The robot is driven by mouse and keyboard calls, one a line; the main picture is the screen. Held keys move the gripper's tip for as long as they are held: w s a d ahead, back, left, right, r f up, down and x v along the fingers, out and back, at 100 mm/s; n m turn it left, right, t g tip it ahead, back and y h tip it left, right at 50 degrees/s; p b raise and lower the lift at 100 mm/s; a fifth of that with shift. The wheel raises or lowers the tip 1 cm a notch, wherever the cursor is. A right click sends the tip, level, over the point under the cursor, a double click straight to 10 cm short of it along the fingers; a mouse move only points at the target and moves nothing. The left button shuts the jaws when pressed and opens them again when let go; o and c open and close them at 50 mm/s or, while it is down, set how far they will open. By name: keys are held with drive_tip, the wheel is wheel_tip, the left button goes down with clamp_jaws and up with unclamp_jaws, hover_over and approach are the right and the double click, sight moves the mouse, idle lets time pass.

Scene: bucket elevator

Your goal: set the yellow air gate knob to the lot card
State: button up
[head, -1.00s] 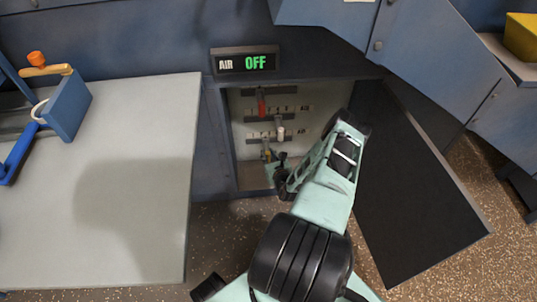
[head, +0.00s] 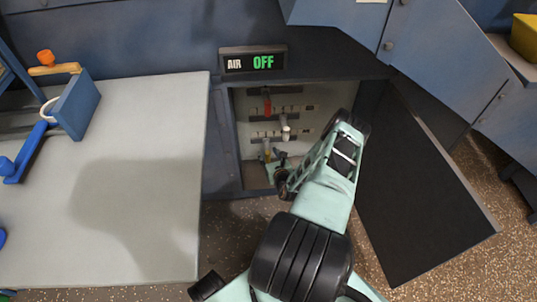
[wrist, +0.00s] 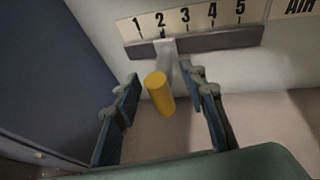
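The yellow air gate knob (wrist: 160,93) is on a lever below a strip numbered 1 to 5 in the wrist view. Its lever meets the slot at about the 2. In the head view the yellow knob (head: 267,155) is small, on the lowest row inside the open cabinet. My gripper (wrist: 160,80) is open, with one finger on each side of the knob and visible gaps on both sides. In the head view my gripper (head: 277,166) reaches into the cabinet's lower part. I see no readable lot card.
A red knob (head: 267,106) and a white knob (head: 286,133) sit on the rows above. A display (head: 253,62) over the cabinet reads AIR OFF. The open dark door (head: 425,190) stands right of my arm; a grey table (head: 130,190) stands at left.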

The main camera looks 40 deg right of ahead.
drive_tip(key=shift+r, duration=0.1)
wheel_tip(320, 180, up, 10)
drive_tip(key=shift+f, duration=0.1)
idle(0.4)
idle(0.5)
